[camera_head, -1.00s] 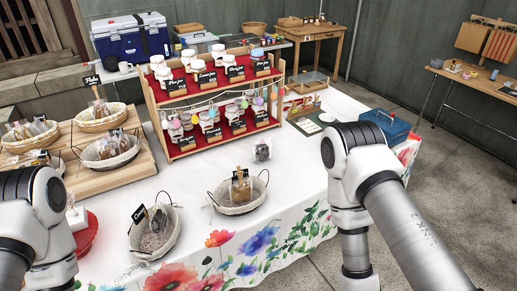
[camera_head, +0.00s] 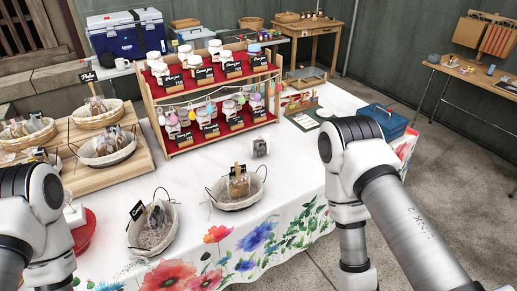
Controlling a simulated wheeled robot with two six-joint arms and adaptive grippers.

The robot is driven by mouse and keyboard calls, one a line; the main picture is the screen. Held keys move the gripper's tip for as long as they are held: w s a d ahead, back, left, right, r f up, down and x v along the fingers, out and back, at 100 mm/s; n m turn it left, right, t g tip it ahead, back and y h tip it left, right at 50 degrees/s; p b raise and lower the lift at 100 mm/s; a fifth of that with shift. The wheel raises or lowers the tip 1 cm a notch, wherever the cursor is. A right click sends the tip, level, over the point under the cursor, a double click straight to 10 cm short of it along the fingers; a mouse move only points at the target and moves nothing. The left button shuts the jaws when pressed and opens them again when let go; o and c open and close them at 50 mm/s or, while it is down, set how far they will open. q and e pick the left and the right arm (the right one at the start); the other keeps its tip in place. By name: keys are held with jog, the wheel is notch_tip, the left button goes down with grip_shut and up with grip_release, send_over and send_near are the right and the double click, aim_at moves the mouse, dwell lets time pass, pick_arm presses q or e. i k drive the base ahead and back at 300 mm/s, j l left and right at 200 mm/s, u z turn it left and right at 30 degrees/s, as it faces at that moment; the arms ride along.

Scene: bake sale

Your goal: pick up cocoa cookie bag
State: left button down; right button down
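A small clear bag with dark contents (camera_head: 260,147) stands alone on the white cloth, right of the jar rack's front corner. A lined basket (camera_head: 236,204) in front of it holds a brown bag (camera_head: 239,184). A basket to the left (camera_head: 153,246) holds another bag (camera_head: 157,217) and a dark label card. I cannot read which bag is cocoa. My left arm comes in at the left edge and my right arm stands over the table's right side. Both grippers are below the picture, out of view.
A two-tier jar rack (camera_head: 212,141) stands mid-table. A wooden stepped stand (camera_head: 133,172) with bread baskets is at left. A red dish (camera_head: 87,232) sits near my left arm. A blue box (camera_head: 384,120) is behind my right arm.

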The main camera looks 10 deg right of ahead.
aim_at(260, 143)
jog(key=i+l+u, duration=0.35)
jog(key=i+l, duration=0.3)
jog(key=i+l+u, duration=0.3)
jog(key=i+l, duration=0.4)
jog(key=l, duration=0.1)
